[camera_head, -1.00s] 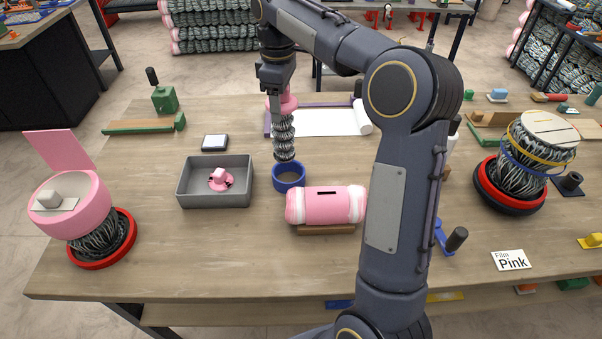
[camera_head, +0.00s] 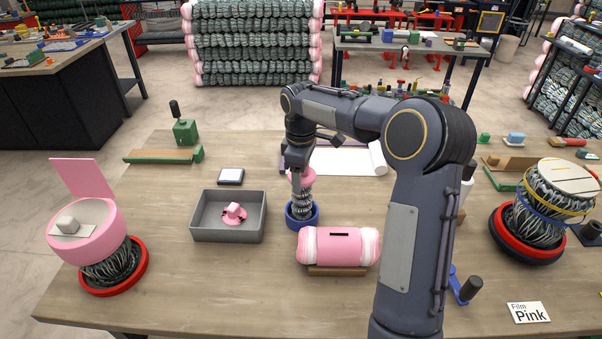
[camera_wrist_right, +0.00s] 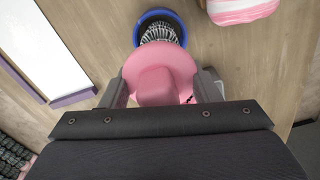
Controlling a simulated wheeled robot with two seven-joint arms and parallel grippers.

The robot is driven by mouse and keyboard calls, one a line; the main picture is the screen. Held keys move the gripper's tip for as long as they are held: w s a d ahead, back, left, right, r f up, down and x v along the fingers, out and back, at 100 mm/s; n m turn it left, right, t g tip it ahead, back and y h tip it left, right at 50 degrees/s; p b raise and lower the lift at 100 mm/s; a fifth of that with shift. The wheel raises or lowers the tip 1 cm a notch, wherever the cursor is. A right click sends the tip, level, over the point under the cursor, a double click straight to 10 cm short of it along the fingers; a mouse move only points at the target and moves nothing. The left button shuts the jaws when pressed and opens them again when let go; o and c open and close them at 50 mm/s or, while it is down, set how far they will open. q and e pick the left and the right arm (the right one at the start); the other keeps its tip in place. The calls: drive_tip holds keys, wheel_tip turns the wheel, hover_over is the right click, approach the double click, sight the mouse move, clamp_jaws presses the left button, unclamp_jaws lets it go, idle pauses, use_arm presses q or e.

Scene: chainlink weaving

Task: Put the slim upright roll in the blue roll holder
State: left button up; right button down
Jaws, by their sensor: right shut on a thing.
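The slim upright roll (camera_head: 302,203) is grey chainlink with a pink top. It stands about upright, its lower end inside the ring of the blue roll holder (camera_head: 303,226). Whether it touches the holder's floor is hidden. My right gripper (camera_head: 298,168) points down above the holder and is shut on the pink top. In the right wrist view, its fingers (camera_wrist_right: 161,88) sit on either side of the pink knob, with the mesh (camera_wrist_right: 158,33) within the blue ring (camera_wrist_right: 138,28) beyond. My left gripper is not in view.
A pink-wrapped bundle (camera_head: 345,246) lies just right of the holder. A grey bin (camera_head: 228,235) with a pink piece stands to its left. A white sheet roll (camera_head: 378,158) lies behind. A pink-lidded drum (camera_head: 70,235) is at far left, a mesh stool (camera_head: 565,190) at right.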

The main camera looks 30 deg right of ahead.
drive_tip(key=shift+f, duration=0.15)
drive_tip(key=shift+c, duration=2.4)
unclamp_jaws()
wheel_tip(320, 180, up, 12)
drive_tip(key=shift+r, duration=0.1)
drive_tip(key=shift+s+r, duration=0.3)
drive_tip(key=shift+s, duration=0.1)
drive_tip(key=s+a+f+m+t+y, duration=0.1)
drive_tip(key=s+a+f+m+t, duration=0.1)
drive_tip(key=s, duration=0.7)
drive_tip(key=s+a+f+m+t+y, duration=0.1)
drive_tip(key=s+a+f+m, duration=0.3)
drive_tip(key=s, duration=0.6)
drive_tip(key=s+a+f+m+t+y, duration=0.1)
drive_tip(key=s+a+f+m+t, duration=0.1)
drive_tip(key=s, duration=0.7)
drive_tip(key=a+f+m, duration=0.1)
drive_tip(key=a+m, duration=0.1)
drive_tip(key=a, duration=0.1)
drive_tip(key=shift+s+a+f+t+y, duration=0.2)
drive_tip(key=shift+s+f+t+y, duration=0.1)
drive_tip(key=shift+f+y, duration=0.1)
